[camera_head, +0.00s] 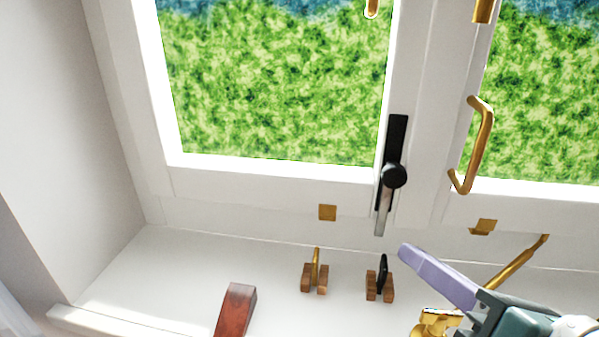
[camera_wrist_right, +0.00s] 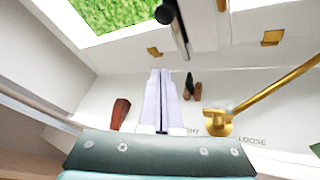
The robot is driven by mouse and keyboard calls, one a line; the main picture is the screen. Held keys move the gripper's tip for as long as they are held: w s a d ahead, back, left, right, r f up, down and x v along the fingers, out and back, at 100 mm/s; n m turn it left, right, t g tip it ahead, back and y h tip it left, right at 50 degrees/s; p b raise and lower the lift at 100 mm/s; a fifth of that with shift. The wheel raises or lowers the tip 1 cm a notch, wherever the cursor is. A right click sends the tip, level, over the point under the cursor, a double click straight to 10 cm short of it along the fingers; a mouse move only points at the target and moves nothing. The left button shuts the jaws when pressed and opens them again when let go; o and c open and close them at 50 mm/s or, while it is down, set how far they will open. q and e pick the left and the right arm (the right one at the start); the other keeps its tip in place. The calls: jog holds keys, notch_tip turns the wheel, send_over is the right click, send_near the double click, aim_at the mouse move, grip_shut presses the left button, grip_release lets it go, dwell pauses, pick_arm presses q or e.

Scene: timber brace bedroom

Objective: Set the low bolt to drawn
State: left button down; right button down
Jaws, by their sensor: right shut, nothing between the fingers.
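The low bolt is a black plate (camera_head: 397,140) on the window's stile with a round black knob (camera_head: 393,176) and a silver rod (camera_head: 382,215). The rod sticks out below the plate, down over the lower frame. In the right wrist view the knob (camera_wrist_right: 166,13) is at the top edge. My right gripper (camera_head: 408,252) has lavender fingers, shut and empty, below and right of the rod and apart from it. The fingers also show in the right wrist view (camera_wrist_right: 161,74), pointing towards the window. My left gripper is not in view.
A brass stay bar (camera_head: 516,262) crosses at the right near my gripper. On the sill are a red-brown wedge (camera_head: 236,308) and two small wooden holders (camera_head: 307,280), (camera_head: 373,285). A brass handle (camera_head: 487,140) is on the right sash. The sill's left part is clear.

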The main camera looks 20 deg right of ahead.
aim_at(386, 173)
jog(key=w+d+p, duration=0.2)
jog(key=w+p, duration=0.2)
jog(key=w, duration=0.5)
jog(key=shift+d+r, duration=0.35)
notch_tip(386, 173, up, 3)
jog(key=p, duration=0.3)
jog(key=shift+w+r, duration=0.1)
jog(key=shift+r, duration=0.1)
